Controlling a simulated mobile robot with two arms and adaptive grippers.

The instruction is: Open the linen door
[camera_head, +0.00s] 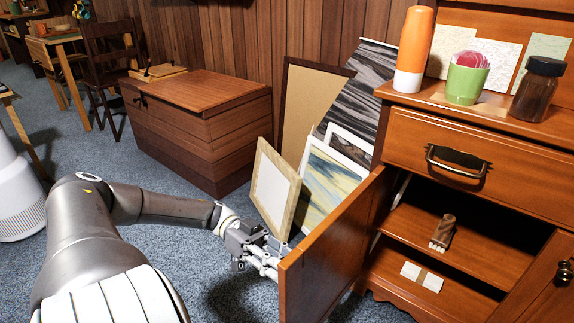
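A wooden cabinet stands at the right. Its left door (328,262) stands swung wide open toward me. Its right door (540,292), with a dark knob, shows at the lower right edge and appears partly open. The frames do not show which is called the linen door. My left gripper (266,257) is beside the free edge of the left door, on its outer side. The fingertips are partly hidden by the door, so contact and finger opening are unclear. My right gripper is out of view.
Inside the cabinet are a brush (443,232) and a small pale packet (422,277). An orange bottle (414,50), a green cup (466,80) and a brown jar (538,90) stand on top. Frames (270,190) lean behind the left door. A wooden chest (200,125) stands behind.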

